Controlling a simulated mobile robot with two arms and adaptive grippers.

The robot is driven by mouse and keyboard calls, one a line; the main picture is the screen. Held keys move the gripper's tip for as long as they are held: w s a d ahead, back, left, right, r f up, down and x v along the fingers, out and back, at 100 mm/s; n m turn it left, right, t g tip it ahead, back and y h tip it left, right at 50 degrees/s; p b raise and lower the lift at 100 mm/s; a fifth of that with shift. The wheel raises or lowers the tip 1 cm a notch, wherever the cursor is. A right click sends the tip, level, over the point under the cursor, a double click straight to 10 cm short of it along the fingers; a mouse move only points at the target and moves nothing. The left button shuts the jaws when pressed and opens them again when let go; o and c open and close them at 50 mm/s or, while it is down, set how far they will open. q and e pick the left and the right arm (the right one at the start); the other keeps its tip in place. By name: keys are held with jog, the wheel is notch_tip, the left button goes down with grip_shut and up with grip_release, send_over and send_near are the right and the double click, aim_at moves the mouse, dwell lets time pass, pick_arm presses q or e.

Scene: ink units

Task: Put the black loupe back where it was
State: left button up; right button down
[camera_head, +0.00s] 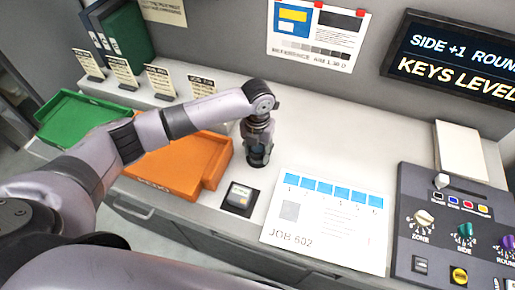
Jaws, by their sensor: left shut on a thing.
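My left gripper (258,150) points down over the light counter, just right of the orange tray. It is shut on a small dark thing at its fingertips, which looks like the black loupe (258,160). The fingers hide most of it, and I cannot tell whether it touches the counter. My right gripper is not in view.
A small black device with a pale display (239,198) stands close in front of the gripper. The orange tray (180,165) is to the left and the job sheet (325,222) to the right. A control console (455,225) stands far right. Bare counter (330,135) lies behind the sheet.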

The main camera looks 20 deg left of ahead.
aim_at(258, 148)
pick_arm(q)
jog(key=shift+f, duration=0.1)
jog(key=o, duration=0.8)
jog(key=shift+c, duration=0.2)
jog(key=o, duration=0.4)
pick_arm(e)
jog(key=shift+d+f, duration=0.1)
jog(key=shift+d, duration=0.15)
pick_arm(q)
notch_tip(258, 148, up, 12)
jog(key=b, duration=0.2)
jog(key=shift+r, duration=0.2)
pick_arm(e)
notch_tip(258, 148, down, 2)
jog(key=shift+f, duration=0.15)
